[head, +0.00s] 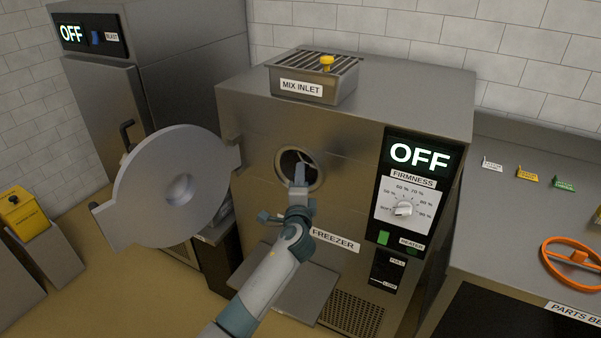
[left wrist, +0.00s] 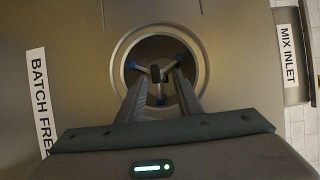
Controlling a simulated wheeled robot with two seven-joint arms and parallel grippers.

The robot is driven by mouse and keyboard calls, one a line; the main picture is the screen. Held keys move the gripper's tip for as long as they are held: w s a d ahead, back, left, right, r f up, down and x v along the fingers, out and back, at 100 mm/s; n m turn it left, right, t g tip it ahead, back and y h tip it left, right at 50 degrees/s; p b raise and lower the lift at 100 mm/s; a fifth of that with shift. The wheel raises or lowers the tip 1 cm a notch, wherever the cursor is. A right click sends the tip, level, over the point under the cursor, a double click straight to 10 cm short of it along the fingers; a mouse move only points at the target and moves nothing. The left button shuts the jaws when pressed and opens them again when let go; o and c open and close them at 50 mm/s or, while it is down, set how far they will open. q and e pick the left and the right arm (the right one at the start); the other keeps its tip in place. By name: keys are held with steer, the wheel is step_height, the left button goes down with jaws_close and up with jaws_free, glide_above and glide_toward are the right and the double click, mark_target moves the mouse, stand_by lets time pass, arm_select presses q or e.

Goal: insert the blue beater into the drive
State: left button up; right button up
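The blue beater (left wrist: 155,74) shows in the left wrist view inside the round opening of the batch freezer (left wrist: 117,80), a grey hub with several arms ending in blue tips. In the head view the same opening (head: 287,165) is dark, and the beater is mostly hidden. My left gripper (left wrist: 160,76) reaches into the mouth of the opening. Its two fingers stand apart, one on each side of the hub, with a visible gap between them. The drive itself is hidden behind the beater, so I cannot tell how deep the beater sits. My right gripper is not in view.
The round freezer door (head: 160,190) stands swung open at the left. The mix inlet (head: 318,82) is on top of the freezer. The control panel (head: 405,200) reads OFF. An orange ring handle (head: 548,258) lies on the right bench, with small coloured tags behind it.

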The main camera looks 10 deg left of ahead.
arm_select(q)
steer(key=shift+s+d+p, duration=0.1)
steer(key=shift+s+p, duration=0.3)
steer(key=shift+s, duration=0.85)
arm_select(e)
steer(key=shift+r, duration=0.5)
